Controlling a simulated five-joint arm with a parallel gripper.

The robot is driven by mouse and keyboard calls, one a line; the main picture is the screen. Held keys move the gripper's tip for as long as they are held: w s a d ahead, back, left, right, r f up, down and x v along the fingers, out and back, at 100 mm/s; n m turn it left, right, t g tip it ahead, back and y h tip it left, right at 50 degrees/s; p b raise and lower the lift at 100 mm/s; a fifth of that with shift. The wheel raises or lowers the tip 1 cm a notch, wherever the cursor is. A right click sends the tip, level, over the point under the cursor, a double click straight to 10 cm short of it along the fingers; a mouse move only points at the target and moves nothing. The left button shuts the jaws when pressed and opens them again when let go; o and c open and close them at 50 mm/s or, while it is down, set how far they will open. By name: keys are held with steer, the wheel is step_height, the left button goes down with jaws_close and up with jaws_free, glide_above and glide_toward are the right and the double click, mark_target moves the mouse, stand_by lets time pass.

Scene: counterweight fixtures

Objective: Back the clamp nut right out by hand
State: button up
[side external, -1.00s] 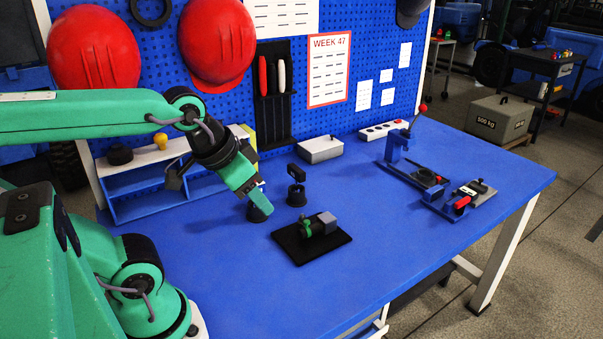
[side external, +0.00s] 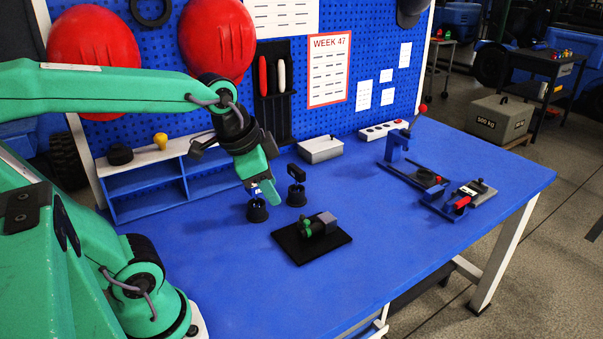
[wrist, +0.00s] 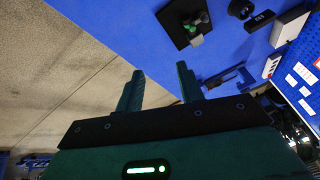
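The counterweight fixture sits on a black base plate (side external: 322,249) in the middle of the blue bench. It has a grey block (side external: 327,218) and a small green part (side external: 306,228) at its left end, which seems to be the clamp nut. The green part also shows near the top of the wrist view (wrist: 204,17). My gripper (side external: 268,195) hangs above the bench, to the left of and higher than the fixture, touching nothing. In the wrist view its two fingers (wrist: 160,70) stand apart with nothing between them. The thread is too small to make out.
A blue shelf (side external: 150,190) is at the back left. A grey box (side external: 320,150) and a blue lever fixture (side external: 398,148) stand farther right. The bench front is clear.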

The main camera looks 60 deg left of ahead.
steer(key=w+a+f+m+g, duration=0.2)
steer(key=w+a+f+m, duration=0.3)
steer(key=w+m, duration=0.55)
steer(key=m+g, duration=0.3)
steer(key=m, duration=0.7)
glide_above(302, 215)
step_height(302, 215, down, 8)
steer(key=shift+s+d+f, duration=0.1)
steer(key=shift+d, duration=0.05)
steer(key=shift+a+f+m, duration=0.2)
steer(key=shift+f+m, duration=0.05)
steer(key=shift+m, duration=0.1)
steer(key=shift+f, duration=0.15)
steer(key=shift+f, duration=3.75)
jaws_close()
